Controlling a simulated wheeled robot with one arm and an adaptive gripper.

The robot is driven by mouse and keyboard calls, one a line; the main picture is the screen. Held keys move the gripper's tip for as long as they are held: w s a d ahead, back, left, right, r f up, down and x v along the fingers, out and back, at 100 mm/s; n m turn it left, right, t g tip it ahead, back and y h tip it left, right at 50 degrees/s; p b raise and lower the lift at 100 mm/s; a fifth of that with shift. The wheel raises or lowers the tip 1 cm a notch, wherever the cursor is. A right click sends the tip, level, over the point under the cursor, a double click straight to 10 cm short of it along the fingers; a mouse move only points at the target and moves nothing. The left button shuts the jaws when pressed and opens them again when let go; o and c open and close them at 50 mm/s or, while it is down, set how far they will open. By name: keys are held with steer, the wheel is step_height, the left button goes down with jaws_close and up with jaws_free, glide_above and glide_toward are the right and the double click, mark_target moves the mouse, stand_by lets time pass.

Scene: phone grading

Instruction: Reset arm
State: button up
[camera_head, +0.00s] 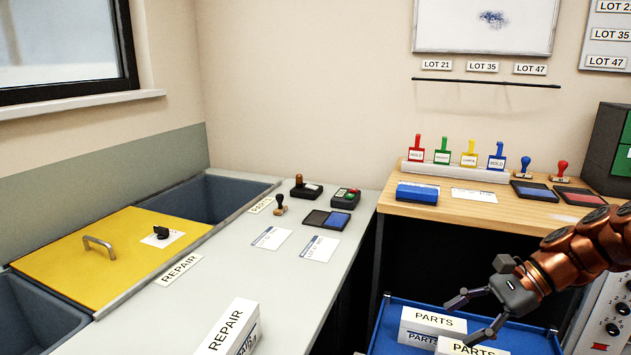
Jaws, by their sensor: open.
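My gripper (470,318) is in the lower right, at the end of my copper-coloured arm. Its two dark fingers are spread apart with nothing between them. It hangs in front of and above a blue tray (389,318) that holds white boxes marked PARTS (430,320). From this view I cannot tell the height gap between the fingers and the boxes.
A grey counter (215,285) on the left has a yellow lid (60,265) with a handle, blue bins, cards and a white REPAIR box (226,328). A wooden shelf (455,207) holds coloured stamps and ink pads. A dark cabinet (605,130) stands at the right.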

steer(key=s+a+r+n+g+h+p, duration=0.3)
steer(key=s+a+r+n+h+p, duration=0.2)
steer(key=s+a+r+n+p, duration=0.45)
steer(key=s+r+n+h+p, duration=0.2)
steer(key=s+p, duration=0.3)
steer(key=s, duration=0.3)
steer(key=s+r+n+h+p, duration=0.3)
steer(key=s+p, duration=0.3)
steer(key=s, duration=0.2)
steer(key=shift+a+n+t, duration=0.3)
steer(key=shift+a+n, duration=0.15)
